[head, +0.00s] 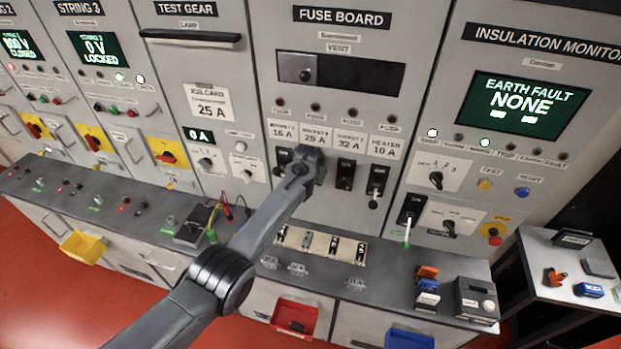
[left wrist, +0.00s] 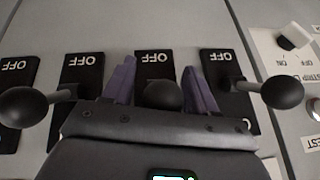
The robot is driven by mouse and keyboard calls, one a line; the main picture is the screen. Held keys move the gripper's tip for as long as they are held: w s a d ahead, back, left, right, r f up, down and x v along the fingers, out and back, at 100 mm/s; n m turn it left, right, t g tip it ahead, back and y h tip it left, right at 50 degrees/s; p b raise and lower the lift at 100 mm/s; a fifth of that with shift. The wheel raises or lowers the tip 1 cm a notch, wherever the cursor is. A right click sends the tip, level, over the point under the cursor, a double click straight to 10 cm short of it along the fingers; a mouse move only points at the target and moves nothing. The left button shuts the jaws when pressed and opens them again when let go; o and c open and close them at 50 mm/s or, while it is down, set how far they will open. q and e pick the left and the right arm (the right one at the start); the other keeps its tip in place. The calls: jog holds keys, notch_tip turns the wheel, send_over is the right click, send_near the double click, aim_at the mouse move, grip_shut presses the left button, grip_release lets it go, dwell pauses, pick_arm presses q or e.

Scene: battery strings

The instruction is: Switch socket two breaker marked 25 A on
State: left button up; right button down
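On the fuse board, the 25 A label (head: 314,137) marks the second breaker from the left. In the head view my left gripper (head: 307,160) covers this breaker. In the left wrist view, which looks upside down, the breaker plate (left wrist: 154,63) reads OFF, and its round black lever knob (left wrist: 161,95) lies between the two purple fingers of my left gripper (left wrist: 156,88). The fingers are open, one on each side of the knob, with small gaps showing. My right gripper is not in view.
The 16 A breaker (head: 282,162) is just left; its lever knob (left wrist: 282,92) is close to a finger. The 32 A (head: 345,175) and 10 A (head: 377,179) breakers are to the right. Neighbouring plates read OFF. A fuse tray (head: 320,243) lies on the ledge below.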

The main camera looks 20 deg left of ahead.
pick_arm(q)
jog(key=shift+r, duration=0.2)
jog(key=shift+p+v, duration=0.3)
jog(key=shift+v, duration=0.6)
jog(key=v, duration=0.8)
jog(key=shift+s+r+b, duration=0.25)
jog(key=shift+b, duration=0.2)
